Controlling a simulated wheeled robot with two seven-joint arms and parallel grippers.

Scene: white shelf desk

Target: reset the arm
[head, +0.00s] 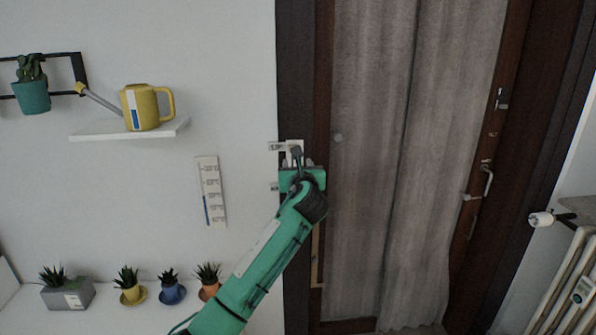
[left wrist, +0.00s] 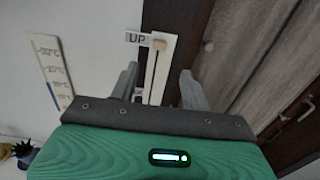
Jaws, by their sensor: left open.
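My left gripper (head: 303,162) is raised in front of the wall beside the dark door frame. In the left wrist view its two grey fingers (left wrist: 160,82) are spread apart, with nothing held between them. Beyond the fingers is a white strip (left wrist: 158,60) with a beige knob (left wrist: 159,45) at its top, next to a label reading "UP" (left wrist: 138,38). The knob looks apart from the fingers. In the head view the gripper covers much of this strip. My right gripper is not in view.
A thermometer strip (head: 211,192) hangs left of my arm. A shelf (head: 150,131) holds a yellow watering can (head: 146,107). Small potted plants, including a yellow pot (head: 131,293), stand below. A curtained door (head: 375,160) is right; a radiator (head: 570,285) stands far right.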

